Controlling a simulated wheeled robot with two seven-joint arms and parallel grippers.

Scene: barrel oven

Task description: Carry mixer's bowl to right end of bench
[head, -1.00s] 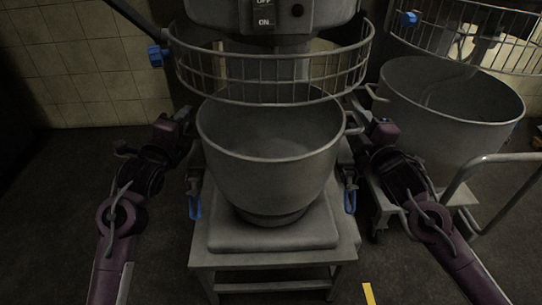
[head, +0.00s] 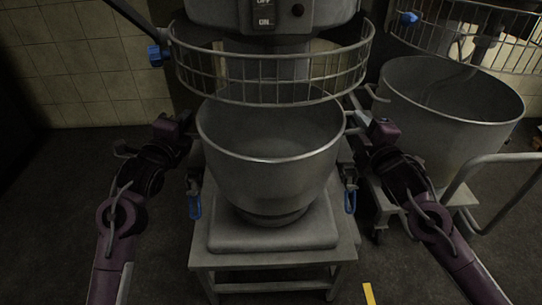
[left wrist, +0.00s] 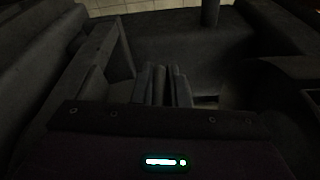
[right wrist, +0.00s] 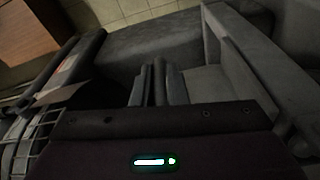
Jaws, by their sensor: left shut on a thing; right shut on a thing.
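The mixer's bowl (head: 270,170) is a large grey metal bowl, upright under the mixer head, with its foot over the grey base plate (head: 272,233). I cannot tell if there is a gap under it. My left gripper (head: 188,126) is at the bowl's left side near the rim, shut on its side handle, mostly hidden by the hand. My right gripper (head: 364,124) is at the right side, shut on the other handle. The closed fingers show in the left wrist view (left wrist: 163,85) and the right wrist view (right wrist: 158,85); the handles are hard to make out there.
The mixer's wire guard (head: 270,75) and head (head: 262,18) hang just above the bowl. A second large bowl (head: 450,115) stands on a trolley at the right, close to my right arm, with a curved rail (head: 480,175) in front. Blue-handled clamps (head: 350,202) flank the stand.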

